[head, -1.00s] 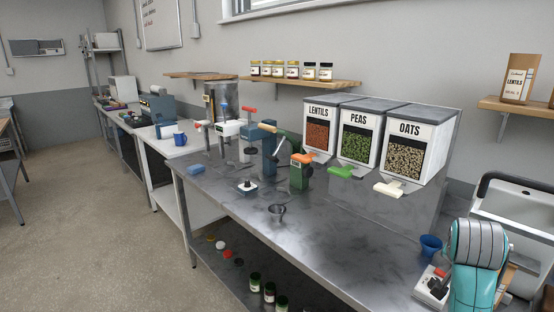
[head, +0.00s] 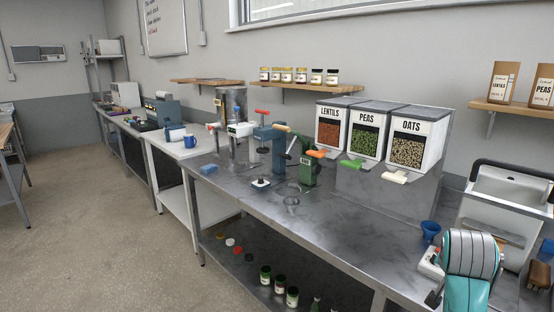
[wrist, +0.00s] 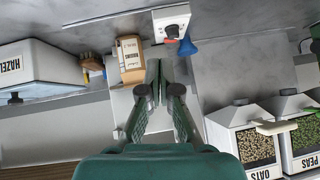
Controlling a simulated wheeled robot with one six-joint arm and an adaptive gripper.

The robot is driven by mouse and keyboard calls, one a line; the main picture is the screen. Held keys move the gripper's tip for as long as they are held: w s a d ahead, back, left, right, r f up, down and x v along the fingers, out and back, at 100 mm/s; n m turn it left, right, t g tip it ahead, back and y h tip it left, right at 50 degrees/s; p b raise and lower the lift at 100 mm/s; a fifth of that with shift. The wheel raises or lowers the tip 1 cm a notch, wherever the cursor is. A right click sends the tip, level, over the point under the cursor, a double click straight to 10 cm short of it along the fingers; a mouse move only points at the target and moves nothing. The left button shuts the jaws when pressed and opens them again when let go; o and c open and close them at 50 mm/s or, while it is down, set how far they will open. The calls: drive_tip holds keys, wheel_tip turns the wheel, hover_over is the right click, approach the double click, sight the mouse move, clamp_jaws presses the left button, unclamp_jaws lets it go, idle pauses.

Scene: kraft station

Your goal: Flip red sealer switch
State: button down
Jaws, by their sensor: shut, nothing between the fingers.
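A white control box (wrist: 172,20) with a black knob and a small red patch shows at the top of the wrist view. The red patch (wrist: 170,38) looks like the switch, but which way it is set is too small to tell. In the head view the white box (head: 428,262) lies at the right end of the steel bench, partly hidden by my teal arm. My gripper (wrist: 158,82) is shut and empty, its fingertips below the box in the wrist view and apart from it. The gripper itself is hidden in the head view.
A blue cup (head: 430,231) stands beside the box. A white machine with a black handle (head: 512,172) stands right of it. A brown paper bag (wrist: 130,62) is close left of my fingers. Bins of oats (head: 412,145), peas and lentils line the wall. The front middle of the bench is clear.

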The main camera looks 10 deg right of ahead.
drive_tip(key=s+a+f+n+t, duration=0.15)
drive_tip(key=a+f, duration=0.25)
drive_tip(key=f, duration=0.4)
drive_tip(key=s+a+f+n+t, duration=0.1)
drive_tip(key=s+a+f+n, duration=0.1)
drive_tip(key=a+f, duration=0.35)
drive_tip(key=s+a+f+n+t+y, duration=0.2)
drive_tip(key=s+a+f+n+y, duration=0.15)
drive_tip(key=s+a+f, duration=0.65)
drive_tip(key=s+a+f+n+t+y, duration=0.1)
drive_tip(key=s+a, duration=0.1)
drive_tip(key=s, duration=0.6)
drive_tip(key=s+a+f+n+t, duration=0.1)
drive_tip(key=s+a+f, duration=0.15)
drive_tip(key=s, duration=0.65)
drive_tip(key=s+a+r+n+y, duration=0.1)
drive_tip(key=s+r, duration=0.3)
drive_tip(key=s, duration=0.3)
drive_tip(key=s+a+r+n+t, duration=0.1)
drive_tip(key=s+a+r, duration=0.1)
drive_tip(key=s+r, duration=0.3)
drive_tip(key=shift+s+a+y, duration=0.3)
drive_tip(key=shift+s+y, duration=0.05)
drive_tip(key=shift+s, duration=0.75)
drive_tip(key=shift+t, duration=0.25)
